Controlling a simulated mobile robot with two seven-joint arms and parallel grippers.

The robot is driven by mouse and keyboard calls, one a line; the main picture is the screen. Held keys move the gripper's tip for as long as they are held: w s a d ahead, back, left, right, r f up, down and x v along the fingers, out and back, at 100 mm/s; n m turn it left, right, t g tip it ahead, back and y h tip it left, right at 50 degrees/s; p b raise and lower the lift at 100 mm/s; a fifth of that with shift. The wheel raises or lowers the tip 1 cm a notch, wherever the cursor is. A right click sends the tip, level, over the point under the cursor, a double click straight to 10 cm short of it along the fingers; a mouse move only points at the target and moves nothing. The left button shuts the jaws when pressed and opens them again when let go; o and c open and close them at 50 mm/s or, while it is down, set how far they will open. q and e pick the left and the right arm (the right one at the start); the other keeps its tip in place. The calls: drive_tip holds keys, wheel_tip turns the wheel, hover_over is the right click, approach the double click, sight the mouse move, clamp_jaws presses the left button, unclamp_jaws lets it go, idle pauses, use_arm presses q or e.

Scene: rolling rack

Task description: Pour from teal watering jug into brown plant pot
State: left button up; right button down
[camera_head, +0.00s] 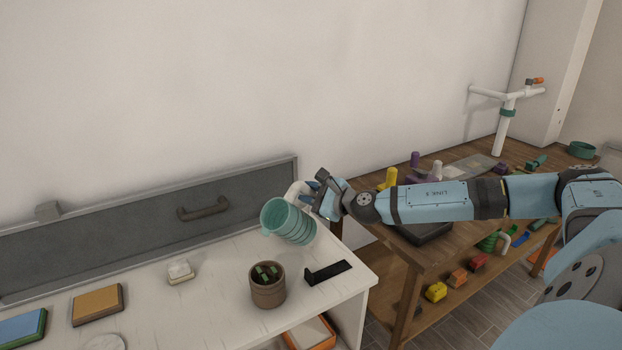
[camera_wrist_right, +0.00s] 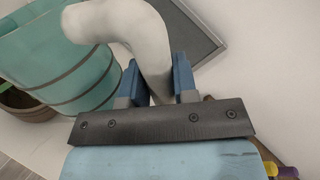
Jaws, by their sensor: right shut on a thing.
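The teal watering jug (camera_head: 290,222) is in the air above the white tabletop, tilted with its open mouth toward the left. My right gripper (camera_head: 315,190) is shut on the jug's white handle, which shows between the blue fingers in the right wrist view (camera_wrist_right: 158,75). The jug's ribbed teal side (camera_wrist_right: 70,60) fills the upper left of that view. The brown plant pot (camera_head: 268,290) stands upright on the white table, below and slightly left of the jug, with green bits inside. Part of the pot (camera_wrist_right: 25,105) shows behind the jug in the wrist view. No liquid is visible. My left gripper is out of view.
A black bracket-shaped piece (camera_head: 328,272) lies right of the pot. A small white block (camera_head: 180,271) and a tan block (camera_head: 97,305) lie to the left. A grey panel with a handle (camera_head: 202,208) stands behind. A wooden workbench (camera_head: 400,265) with clutter stands right.

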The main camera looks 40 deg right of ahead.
sight(303, 192)
drive_tip(key=shift+a+r+n+p, duration=0.15)
drive_tip(key=shift+r+n+p, duration=0.4)
drive_tip(key=shift+p, duration=0.55)
drive_tip(key=shift+a+p, duration=0.2)
drive_tip(key=shift+p, duration=0.3)
drive_tip(key=a+n+p, duration=0.1)
drive_tip(key=p, duration=0.2)
drive_tip(key=a+n+h+p, duration=0.1)
drive_tip(key=n+p, duration=0.1)
drive_tip(key=p, duration=0.2)
drive_tip(key=shift+a+r, duration=0.2)
drive_tip(key=shift+r, duration=0.15)
drive_tip(key=shift+f+b, duration=0.4)
drive_tip(key=shift+d, duration=0.1)
drive_tip(key=shift+r+p, duration=0.1)
drive_tip(key=shift+p, duration=0.3)
drive_tip(key=shift+a+r+n+p, duration=0.15)
drive_tip(key=shift+a+n+p, duration=0.2)
drive_tip(key=shift+p, duration=0.45)
drive_tip(key=shift+a+r+p, duration=0.2)
drive_tip(key=shift+r+p, duration=0.05)
drive_tip(key=shift+p, duration=0.55)
